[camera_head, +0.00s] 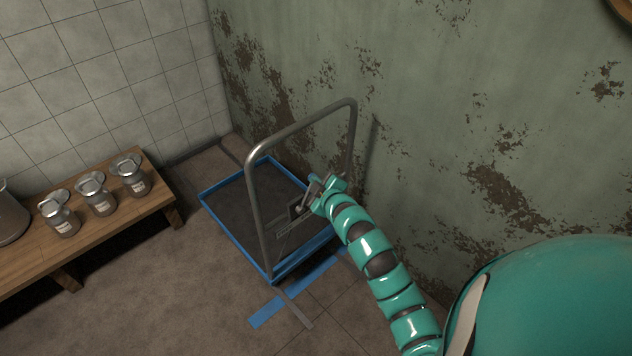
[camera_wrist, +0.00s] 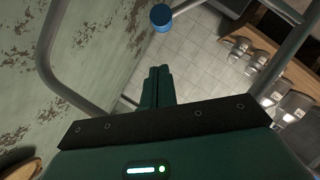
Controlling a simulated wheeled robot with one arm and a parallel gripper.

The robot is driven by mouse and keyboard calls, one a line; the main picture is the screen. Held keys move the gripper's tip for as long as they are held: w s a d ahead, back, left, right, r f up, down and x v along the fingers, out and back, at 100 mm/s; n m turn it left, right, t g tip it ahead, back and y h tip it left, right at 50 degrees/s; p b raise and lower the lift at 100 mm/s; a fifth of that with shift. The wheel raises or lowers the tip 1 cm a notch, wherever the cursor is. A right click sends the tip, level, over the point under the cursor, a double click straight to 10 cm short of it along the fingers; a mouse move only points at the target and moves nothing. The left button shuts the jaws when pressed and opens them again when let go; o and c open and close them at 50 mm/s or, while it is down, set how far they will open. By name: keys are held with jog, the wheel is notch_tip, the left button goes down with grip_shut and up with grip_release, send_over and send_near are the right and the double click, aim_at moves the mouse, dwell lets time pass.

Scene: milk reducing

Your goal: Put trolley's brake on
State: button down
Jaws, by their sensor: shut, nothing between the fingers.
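The trolley (camera_head: 235,235) has a dark bed with a blue rim and a tall grey tube handle (camera_head: 262,220). It stands on the floor beside the peeling wall. A small metal plate with a fitting (camera_head: 297,209) sits low between the handle's uprights. My gripper (camera_head: 318,187) is at the handle, just right of and above this fitting. In the wrist view my gripper's fingers (camera_wrist: 159,82) are together and empty. A blue round knob (camera_wrist: 161,16) shows beyond the fingertips on a grey bar, apart from them. Whether it belongs to the brake I cannot tell.
A wooden bench (camera_head: 95,225) with several metal milk cans (camera_head: 98,196) stands at the left. The green peeling wall (camera_head: 450,110) is close behind the trolley. Blue floor markings (camera_head: 266,313) lie in front of it. The floor at the lower left is clear.

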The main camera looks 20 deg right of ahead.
jog(key=v, duration=0.7)
jog(key=shift+s, duration=0.25)
jog(key=shift+d+r, duration=0.1)
